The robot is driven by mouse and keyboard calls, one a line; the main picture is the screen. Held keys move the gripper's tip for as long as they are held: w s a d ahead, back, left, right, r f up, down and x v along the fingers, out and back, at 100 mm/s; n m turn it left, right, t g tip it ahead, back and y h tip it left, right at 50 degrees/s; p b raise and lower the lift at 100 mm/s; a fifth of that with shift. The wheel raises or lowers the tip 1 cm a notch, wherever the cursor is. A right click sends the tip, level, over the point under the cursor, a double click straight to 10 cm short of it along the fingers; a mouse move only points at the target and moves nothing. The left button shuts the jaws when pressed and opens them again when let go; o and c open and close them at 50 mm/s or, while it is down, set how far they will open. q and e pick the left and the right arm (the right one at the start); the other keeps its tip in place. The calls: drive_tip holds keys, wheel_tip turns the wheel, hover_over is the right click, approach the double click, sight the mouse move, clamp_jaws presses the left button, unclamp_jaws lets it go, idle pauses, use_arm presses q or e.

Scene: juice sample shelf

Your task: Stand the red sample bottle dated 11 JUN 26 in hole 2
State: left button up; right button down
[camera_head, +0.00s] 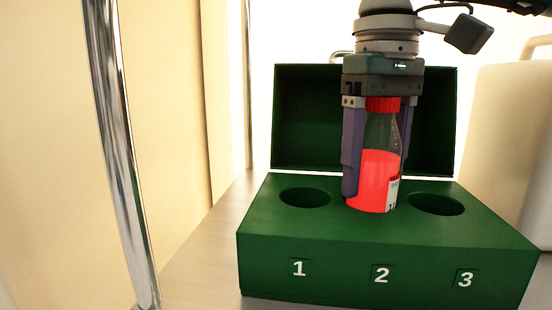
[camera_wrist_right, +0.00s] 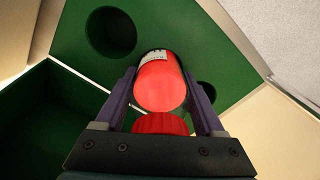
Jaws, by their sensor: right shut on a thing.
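A clear bottle (camera_head: 377,180) with red liquid and a red cap is upright over the middle of the green block (camera_head: 330,246), at hole 2, which it hides. Its label is turned mostly to the right, and the date is not readable. My right gripper (camera_head: 378,150) is shut on the bottle from above, with a finger on each side. The bottle (camera_wrist_right: 160,82) also shows between the fingers in the right wrist view. I cannot tell whether its base has entered the hole. Hole 1 (camera_head: 305,197) and hole 3 (camera_head: 436,204) are empty. My left gripper is not in view.
The block's raised green lid (camera_head: 308,120) stands behind the bottle. A chrome post (camera_head: 118,150) rises at the left. A pale container (camera_head: 512,140) stands at the right. Bare shelf surface (camera_head: 205,250) lies left of the block.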

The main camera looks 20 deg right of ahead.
drive_tip(key=shift+f+b, duration=0.3)
drive_tip(key=shift+f, duration=0.4)
drive_tip(key=shift+c, duration=1.6)
unclamp_jaws()
drive_tip(key=o, duration=0.3)
drive_tip(key=shift+f, duration=0.15)
